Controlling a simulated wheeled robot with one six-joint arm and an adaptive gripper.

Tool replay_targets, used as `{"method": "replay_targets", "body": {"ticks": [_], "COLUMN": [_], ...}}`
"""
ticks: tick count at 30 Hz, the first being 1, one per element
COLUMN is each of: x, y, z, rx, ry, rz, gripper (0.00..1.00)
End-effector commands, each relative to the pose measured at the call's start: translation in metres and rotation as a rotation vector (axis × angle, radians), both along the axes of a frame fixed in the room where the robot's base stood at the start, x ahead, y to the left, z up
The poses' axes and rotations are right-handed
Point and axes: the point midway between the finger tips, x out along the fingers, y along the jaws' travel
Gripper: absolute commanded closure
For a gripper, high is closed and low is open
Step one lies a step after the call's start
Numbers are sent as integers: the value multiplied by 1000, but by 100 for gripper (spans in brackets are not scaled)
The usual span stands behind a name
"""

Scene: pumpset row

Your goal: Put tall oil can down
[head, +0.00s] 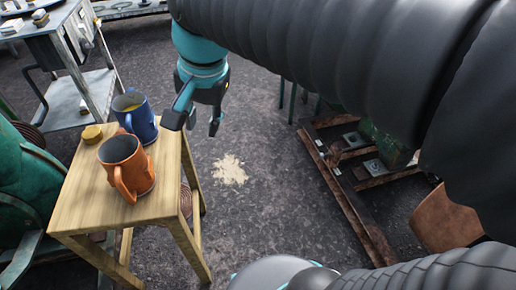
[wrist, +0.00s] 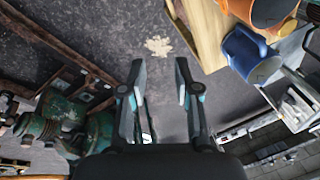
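I cannot make out a tall oil can in either view. My gripper (head: 193,126) hangs over the floor just right of a wooden stool (head: 80,208). In the wrist view its two fingers (wrist: 160,72) are apart, with only floor between them. An orange mug (head: 124,165) stands upright on the stool, with a blue mug (head: 138,118) behind it. The blue mug has something yellow inside. Both mugs also show at the upper right of the wrist view.
A small yellowish block (head: 92,134) lies on the stool. A metal cart (head: 75,99) stands behind it. A pale patch (head: 230,169) marks the open floor. Right of it is a rusty frame (head: 350,200) with green machinery (head: 385,148). A green object (head: 28,185) borders the stool's left.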

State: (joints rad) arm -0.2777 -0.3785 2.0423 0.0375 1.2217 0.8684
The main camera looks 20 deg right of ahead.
Motion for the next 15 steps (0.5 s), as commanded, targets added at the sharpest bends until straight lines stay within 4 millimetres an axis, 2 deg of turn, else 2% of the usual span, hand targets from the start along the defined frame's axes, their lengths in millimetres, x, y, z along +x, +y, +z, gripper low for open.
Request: {"method": "replay_targets", "body": {"ticks": [1,6,10,15], "x": [-12,-44,-63,-75], "y": [-19,-63,-84,-96], "z": [-9,-44,-67,-82], "rx": [-24,-143,-235,-304], "ry": [-43,-176,-240,-276], "rz": [56,292,427,521], "gripper": [69,69,69,69]}}
